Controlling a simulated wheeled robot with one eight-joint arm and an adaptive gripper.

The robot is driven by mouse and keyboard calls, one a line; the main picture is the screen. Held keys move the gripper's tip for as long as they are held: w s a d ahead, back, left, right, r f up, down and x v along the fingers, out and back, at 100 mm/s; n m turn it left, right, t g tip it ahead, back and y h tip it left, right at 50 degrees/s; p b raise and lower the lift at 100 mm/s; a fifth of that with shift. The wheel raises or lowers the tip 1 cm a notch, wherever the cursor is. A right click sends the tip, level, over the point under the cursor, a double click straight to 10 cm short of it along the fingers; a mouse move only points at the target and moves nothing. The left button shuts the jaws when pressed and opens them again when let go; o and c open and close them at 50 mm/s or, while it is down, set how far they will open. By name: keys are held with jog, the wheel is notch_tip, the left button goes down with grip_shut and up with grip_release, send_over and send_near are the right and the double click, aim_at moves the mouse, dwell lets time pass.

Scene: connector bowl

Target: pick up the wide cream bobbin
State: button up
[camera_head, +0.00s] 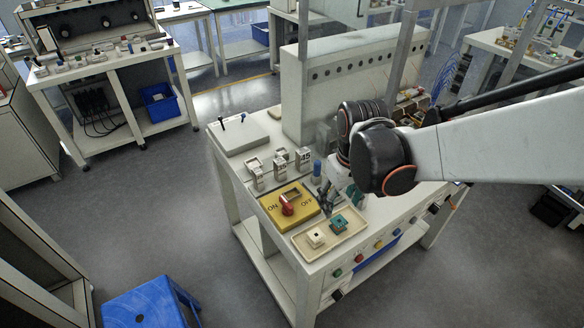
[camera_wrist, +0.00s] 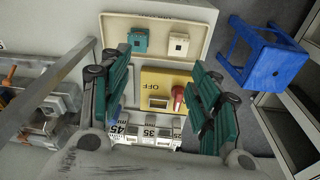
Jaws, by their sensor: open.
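The cream bobbin (camera_head: 316,237) is a small, pale, squarish piece with a dark mark at its centre. It sits in a shallow cream tray (camera_head: 350,233) at the table's front corner, beside a teal piece (camera_head: 338,223). In the wrist view the cream bobbin (camera_wrist: 179,45) is right of the teal piece (camera_wrist: 140,40), both inside the tray (camera_wrist: 109,22). My gripper (camera_head: 339,198) is open and empty, above the table behind the tray. Its teal-padded fingers (camera_wrist: 161,62) frame the yellow box and part of the tray in the wrist view.
A yellow box (camera_head: 275,208) with a red knob (camera_head: 287,208) stands left of the tray. Several number-labelled pieces (camera_head: 280,162) and a blue cylinder (camera_head: 317,168) stand behind it. A tall grey panel (camera_head: 340,75) rises at the back. A blue stool (camera_head: 150,303) is on the floor.

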jog(key=w+a+f+n+g+p, duration=0.1)
jog(key=w+a+f+p, duration=0.1)
jog(key=a+f, duration=0.1)
jog(key=b, duration=0.3)
send_near(317, 236)
jog(key=shift+n, duration=0.3)
jog(key=f, duration=0.5)
jog(key=shift+w+d, duration=0.1)
jog(key=shift+w, duration=0.3)
jog(key=shift+s+f+b, duration=0.15)
jog(key=shift+f+b, duration=0.5)
jog(key=shift+f, duration=0.7)
jog(key=shift+s+f+b, duration=0.15)
jog(key=shift+f+b, duration=0.45)
jog(key=shift+f, duration=0.75)
jog(key=shift+r, duration=0.1)
jog(key=shift+c, duration=0.3)
jog(key=c, duration=1.1)
